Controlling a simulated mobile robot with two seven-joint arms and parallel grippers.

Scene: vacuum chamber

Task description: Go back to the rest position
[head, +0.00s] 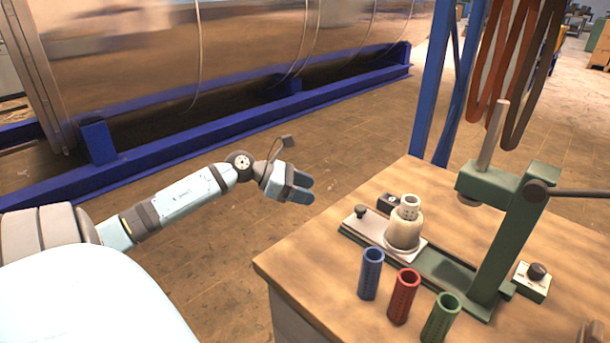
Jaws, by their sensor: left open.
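My left gripper (303,188) is open and empty. It hangs in the air left of the wooden workbench, apart from everything on it. My left arm reaches in from the left edge of the head view, stretched out over the floor. My right gripper does not show in the head view.
The workbench (310,255) carries a green press (503,235), a cream-coloured part (404,232) on its base, and blue (371,273), red (403,296) and green (441,318) tubes. A large metal chamber (200,50) on blue beams stands behind. The floor between is clear.

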